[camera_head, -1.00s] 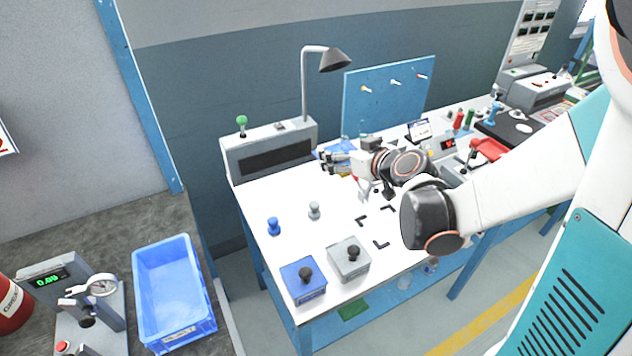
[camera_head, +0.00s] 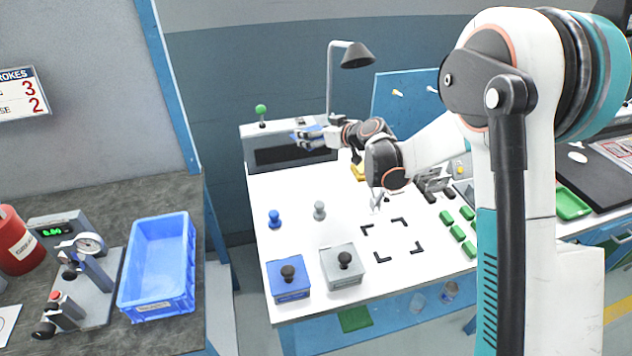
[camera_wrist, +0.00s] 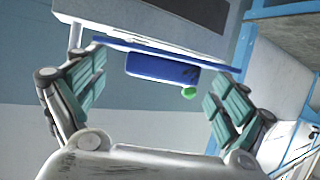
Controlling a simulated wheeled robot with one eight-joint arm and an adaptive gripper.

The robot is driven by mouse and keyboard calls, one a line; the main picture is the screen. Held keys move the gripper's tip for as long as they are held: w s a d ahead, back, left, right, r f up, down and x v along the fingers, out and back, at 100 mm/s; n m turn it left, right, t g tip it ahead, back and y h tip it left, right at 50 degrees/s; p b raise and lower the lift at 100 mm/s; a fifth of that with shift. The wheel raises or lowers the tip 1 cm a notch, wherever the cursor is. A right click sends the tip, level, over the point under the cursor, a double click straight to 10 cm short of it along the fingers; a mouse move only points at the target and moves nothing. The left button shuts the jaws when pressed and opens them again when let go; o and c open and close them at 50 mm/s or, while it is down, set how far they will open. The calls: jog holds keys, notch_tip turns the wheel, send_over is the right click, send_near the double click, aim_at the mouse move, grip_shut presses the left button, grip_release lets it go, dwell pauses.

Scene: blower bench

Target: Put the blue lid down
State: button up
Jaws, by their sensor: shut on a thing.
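The blue lid (camera_head: 307,133) is held in my gripper (camera_head: 316,134) above the back of the white bench, in front of the grey console. In the wrist view the lid (camera_wrist: 162,69) shows as a thin blue plate with a thicker blue block on it, spanning between the teal finger pads of my gripper (camera_wrist: 158,95). The plate is slightly tilted in that picture. My fingers are shut on it from both sides. In the head view the lid is small and its exact hold is hard to make out.
The white bench (camera_head: 300,235) carries a blue box (camera_head: 291,284), a grey box (camera_head: 342,268), a blue peg (camera_head: 274,219) and a grey peg (camera_head: 319,210). Several green blocks (camera_head: 457,232) lie right. A lamp (camera_head: 354,57) stands behind.

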aim_at(317, 186)
notch_tip(317, 186, down, 17)
jog(key=b, duration=0.5)
jog(key=shift+f+b, duration=0.15)
jog(key=shift+b, duration=0.25)
jog(key=shift+s+f, duration=0.1)
jog(key=shift+f, duration=0.2)
